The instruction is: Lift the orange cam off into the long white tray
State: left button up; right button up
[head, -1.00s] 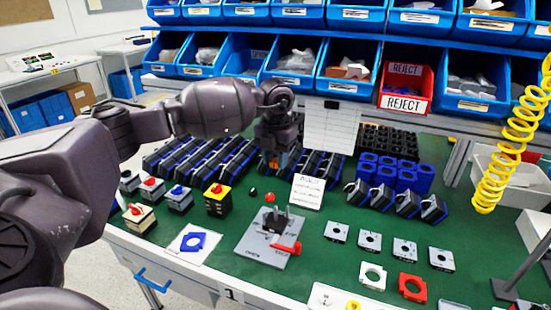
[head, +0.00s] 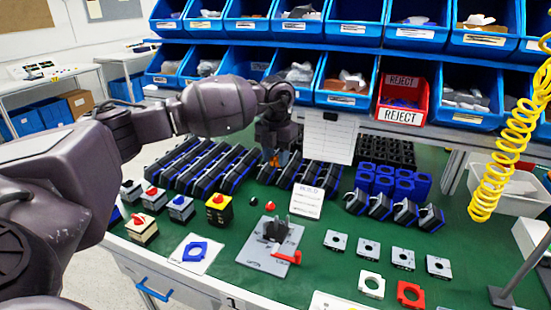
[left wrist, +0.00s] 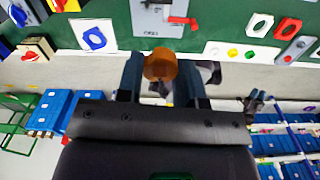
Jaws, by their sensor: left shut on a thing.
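The orange cam (left wrist: 160,66) is between the two fingers of my left gripper (left wrist: 162,80) in the left wrist view, and the fingers are shut on it. In the head view my left gripper (head: 277,152) points down over the back of the bench, with a little of the orange cam (head: 284,159) showing. A grey plate (head: 255,250) with a dark upright fixture and a red lever lies nearer the front. A long white strip (head: 330,303) at the front edge may be the tray; it also shows in the left wrist view (left wrist: 240,50). My right gripper is not visible.
Rows of black and blue switch blocks (head: 205,165) stand behind and left. A white sign (head: 307,202) stands behind the plate. Blue bins (head: 343,85) and a red reject bin (head: 402,100) line the back. A yellow coiled hose (head: 500,150) hangs at right.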

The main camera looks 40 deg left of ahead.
pick_arm(q)
jog(key=shift+r+p, duration=1.05)
jog(key=shift+r, duration=1.1)
